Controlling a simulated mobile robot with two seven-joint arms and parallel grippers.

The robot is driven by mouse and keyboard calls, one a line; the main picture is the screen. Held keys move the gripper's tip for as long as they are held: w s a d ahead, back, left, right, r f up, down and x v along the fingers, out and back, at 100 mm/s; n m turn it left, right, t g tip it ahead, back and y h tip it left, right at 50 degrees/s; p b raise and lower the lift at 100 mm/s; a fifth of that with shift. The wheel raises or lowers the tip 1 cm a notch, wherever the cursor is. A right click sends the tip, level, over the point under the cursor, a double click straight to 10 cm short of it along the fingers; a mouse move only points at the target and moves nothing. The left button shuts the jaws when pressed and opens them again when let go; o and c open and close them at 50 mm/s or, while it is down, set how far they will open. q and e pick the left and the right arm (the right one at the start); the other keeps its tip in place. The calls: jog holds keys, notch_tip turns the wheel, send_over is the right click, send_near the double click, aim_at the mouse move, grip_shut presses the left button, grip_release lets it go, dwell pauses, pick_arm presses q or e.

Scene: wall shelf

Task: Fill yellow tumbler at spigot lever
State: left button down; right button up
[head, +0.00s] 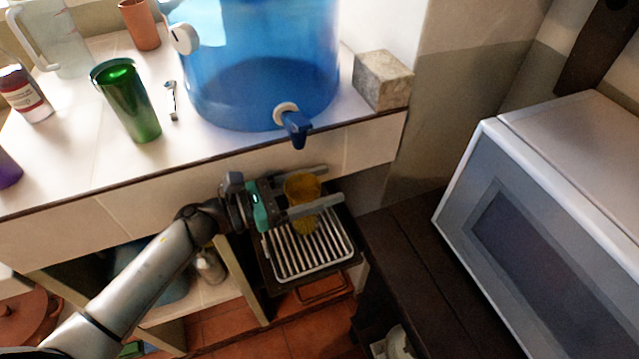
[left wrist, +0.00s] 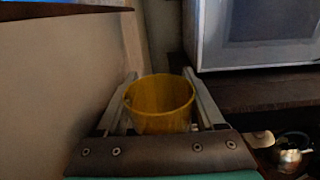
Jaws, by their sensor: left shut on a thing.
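The yellow tumbler (head: 303,190) is held upright between the fingers of my left gripper (head: 305,192), which is shut on it. It also shows in the left wrist view (left wrist: 160,103), with its open rim facing up and no water visible inside. The spigot lever (head: 295,126) is dark blue and sits low on the front of a big blue water container (head: 262,70). The tumbler is below the spigot, apart from it and slightly right of it in the head view. My right gripper is not in view.
A drip tray with a metal grille (head: 310,248) lies beneath the tumbler. On the tiled shelf stand a green tumbler (head: 130,100), a terracotta cup (head: 139,25), a bottle (head: 25,95) and a stone block (head: 382,80). A microwave (head: 540,220) stands at the right.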

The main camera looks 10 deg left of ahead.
pick_arm(q)
jog(key=shift+f, duration=0.3)
grip_release()
dwell(0.3)
jog(key=shift+a, duration=0.1)
jog(key=b+v, duration=0.1)
jog(key=v, duration=1.4)
jog(key=shift+b, duration=0.35)
jog(key=shift+s, duration=0.25)
